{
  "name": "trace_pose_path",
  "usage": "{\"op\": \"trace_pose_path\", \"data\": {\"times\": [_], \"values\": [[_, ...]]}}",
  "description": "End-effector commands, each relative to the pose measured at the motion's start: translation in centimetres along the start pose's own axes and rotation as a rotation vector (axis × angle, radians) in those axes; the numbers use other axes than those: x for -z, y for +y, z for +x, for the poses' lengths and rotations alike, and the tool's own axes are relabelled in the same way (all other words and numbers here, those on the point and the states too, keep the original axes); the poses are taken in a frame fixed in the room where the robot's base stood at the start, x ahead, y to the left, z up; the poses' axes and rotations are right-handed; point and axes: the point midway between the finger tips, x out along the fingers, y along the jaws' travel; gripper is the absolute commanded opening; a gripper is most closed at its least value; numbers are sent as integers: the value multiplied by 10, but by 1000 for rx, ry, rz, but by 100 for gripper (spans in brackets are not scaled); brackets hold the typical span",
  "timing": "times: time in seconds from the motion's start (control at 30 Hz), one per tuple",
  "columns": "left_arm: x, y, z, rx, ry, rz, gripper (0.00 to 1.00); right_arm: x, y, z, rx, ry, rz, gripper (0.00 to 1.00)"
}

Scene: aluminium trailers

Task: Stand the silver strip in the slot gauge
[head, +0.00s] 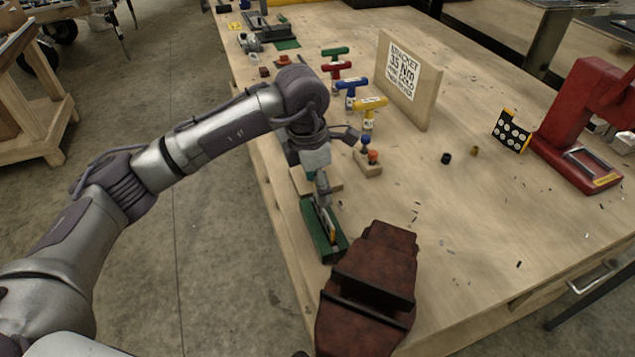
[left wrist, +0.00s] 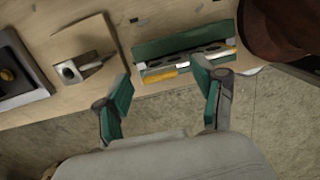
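My left gripper (head: 324,198) points down over the near edge of the workbench, just above a green tray (head: 338,250). In the left wrist view it is open (left wrist: 162,72), its two fingers apart with nothing between their tips. My right gripper is not in view.
A reddish-brown vise (head: 375,275) stands close to the tray. T-handled tools (head: 368,105) and a wooden sign block (head: 408,80) stand farther back. A red press (head: 585,125) is at the right.

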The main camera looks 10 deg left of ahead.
Motion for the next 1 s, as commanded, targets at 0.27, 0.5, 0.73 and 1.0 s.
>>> {"op": "trace_pose_path", "data": {"times": [0.27, 0.5, 0.73, 1.0], "values": [[0, 0, -2, 0, 0, 0, 70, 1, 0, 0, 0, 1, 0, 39], [-1, 1, -36, -3, -4, -1, 70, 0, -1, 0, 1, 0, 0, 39], [-1, 1, -86, -4, -3, 0, 70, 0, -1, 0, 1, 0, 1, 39], [0, 0, -117, -1, -1, 0, 70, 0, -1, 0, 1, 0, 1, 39]]}}
